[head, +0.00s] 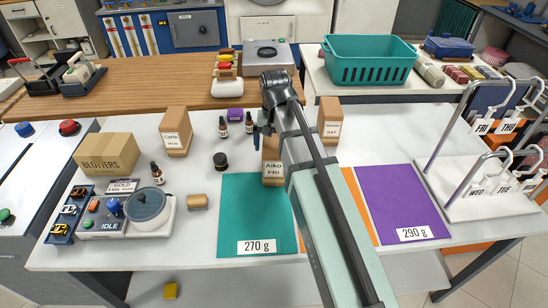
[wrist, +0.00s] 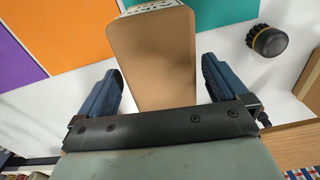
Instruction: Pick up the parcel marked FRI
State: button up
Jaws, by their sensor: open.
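The parcel marked "Aiko FRI" (head: 273,169) is a tan box standing on the white table at the back edge of the teal mat. My arm covers its right side in the head view. In the wrist view the parcel (wrist: 152,62) fills the middle, with its printed label cut off at the top edge. My gripper (head: 262,131) is at the parcel's far upper end in the head view. In the wrist view my gripper (wrist: 161,72) is open, with one blue finger on each side of the parcel and visible gaps. I cannot tell how deep the fingers reach.
Other tan parcels stand nearby: one marked Carla (head: 175,132) to the left and one marked SAT (head: 329,122) to the right. Dark bottles (head: 224,127) and a black-capped jar (head: 220,161) are close on the left. The teal mat (head: 245,205) is bare in front.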

jog(key=shift+w+f, duration=0.2)
jog(key=shift+f, duration=1.95)
jog(key=c, duration=1.2)
jog(key=shift+c, duration=0.3)
jog(key=shift+r, duration=0.15)
